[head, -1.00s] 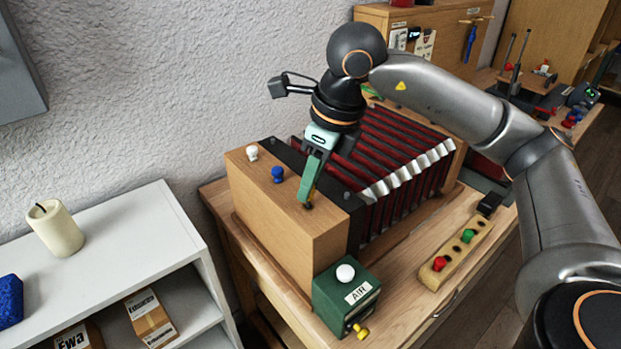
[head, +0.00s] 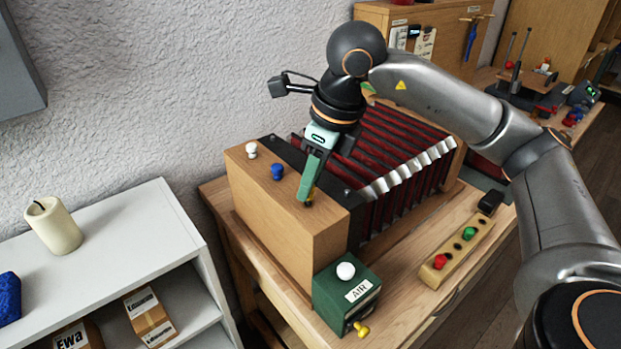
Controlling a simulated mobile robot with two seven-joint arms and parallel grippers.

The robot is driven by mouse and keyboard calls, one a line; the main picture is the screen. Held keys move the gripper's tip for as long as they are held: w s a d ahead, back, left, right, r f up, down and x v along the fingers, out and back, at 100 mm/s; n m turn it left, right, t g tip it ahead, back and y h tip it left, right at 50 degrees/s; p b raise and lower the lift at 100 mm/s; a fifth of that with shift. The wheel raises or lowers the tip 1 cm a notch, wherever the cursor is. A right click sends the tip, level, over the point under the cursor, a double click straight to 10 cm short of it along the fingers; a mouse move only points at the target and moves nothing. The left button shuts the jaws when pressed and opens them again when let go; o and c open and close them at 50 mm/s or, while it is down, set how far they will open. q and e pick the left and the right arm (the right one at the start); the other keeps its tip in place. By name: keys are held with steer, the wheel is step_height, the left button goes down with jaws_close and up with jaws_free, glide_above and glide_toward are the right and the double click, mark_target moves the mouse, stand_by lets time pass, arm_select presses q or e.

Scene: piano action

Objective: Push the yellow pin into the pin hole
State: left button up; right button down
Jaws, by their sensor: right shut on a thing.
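The yellow pin (head: 311,193) shows as a small yellow strip between the fingers of my right gripper (head: 307,196). My right gripper is shut on it and points down at the top of the wooden block at the end of the bellows. The fingertips are at the block's top face, by the dark pin hole (head: 308,204), which they mostly cover. How deep the pin sits in the hole cannot be told. A white pin (head: 251,150) and a blue pin (head: 277,172) stand in the same wooden block (head: 290,230). My left gripper is not in view.
A green AIR box (head: 346,298) with a white knob and a yellow tap stands at the block's front corner. A wooden pin rack (head: 456,250) holds a red and a green pin. Red bellows (head: 405,140) lie behind; a white shelf (head: 120,240) is at left.

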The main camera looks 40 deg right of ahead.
steer(key=shift+f+b, duration=0.45)
stand_by(0.3)
steer(key=c, duration=0.6)
jaws_free()
steer(key=shift+o, duration=0.3)
steer(key=shift+o, duration=0.8)
steer(key=shift+r, duration=0.15)
steer(key=shift+r+p, duration=3)
steer(key=shift+r, duration=0.7)
steer(key=shift+f, duration=0.1)
